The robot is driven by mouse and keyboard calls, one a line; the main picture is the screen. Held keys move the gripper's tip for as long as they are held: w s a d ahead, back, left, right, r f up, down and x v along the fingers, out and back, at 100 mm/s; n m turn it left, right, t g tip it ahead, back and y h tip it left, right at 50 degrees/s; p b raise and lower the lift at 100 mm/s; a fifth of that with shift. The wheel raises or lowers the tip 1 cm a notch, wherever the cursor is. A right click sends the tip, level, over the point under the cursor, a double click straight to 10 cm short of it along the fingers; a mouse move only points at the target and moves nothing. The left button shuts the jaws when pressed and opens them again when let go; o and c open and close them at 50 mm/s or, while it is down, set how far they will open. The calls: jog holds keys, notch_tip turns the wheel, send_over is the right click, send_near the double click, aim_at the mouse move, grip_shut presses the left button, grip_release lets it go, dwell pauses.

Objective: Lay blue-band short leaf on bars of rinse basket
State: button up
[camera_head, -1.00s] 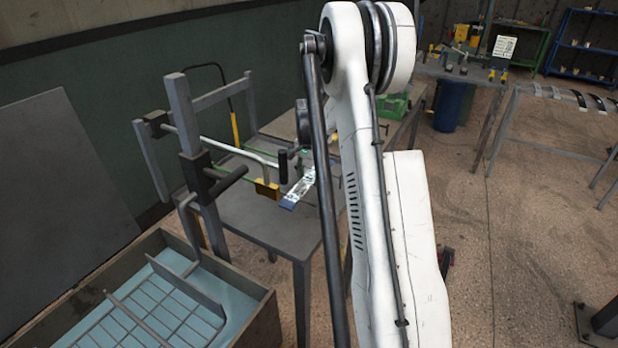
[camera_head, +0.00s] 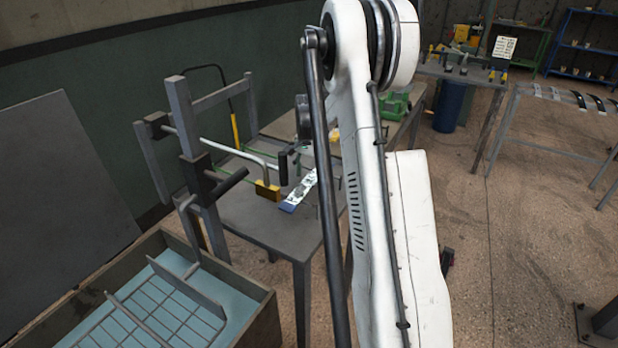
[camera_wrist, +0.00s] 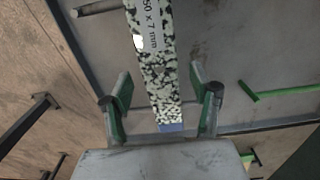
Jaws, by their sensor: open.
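The blue-band short leaf (camera_head: 301,190) is a pale speckled strip with a blue end, on the grey table in the head view. In the wrist view the leaf (camera_wrist: 160,80) runs between the two spread fingers of my gripper (camera_wrist: 159,84), with a gap on each side. Its blue band (camera_wrist: 172,128) is near my palm and partly hidden. Lettering ending in "50 x 7 mm" shows on it. In the head view my arm hides most of the gripper. The rinse basket (camera_head: 187,289), a grid of grey bars, is in the tank at lower left.
The tank (camera_head: 263,317) has raised walls around light-blue liquid. A grey post frame (camera_head: 201,184) with a bent bar and yellow block (camera_head: 267,191) stands between tank and leaf. Green rods lie near the leaf. The front of the grey table (camera_head: 255,222) is bare.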

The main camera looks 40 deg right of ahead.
aim_at(309, 181)
notch_tip(309, 181, up, 9)
jog(key=shift+r, duration=0.2)
jog(key=shift+o, duration=0.6)
jog(key=shift+r, duration=0.6)
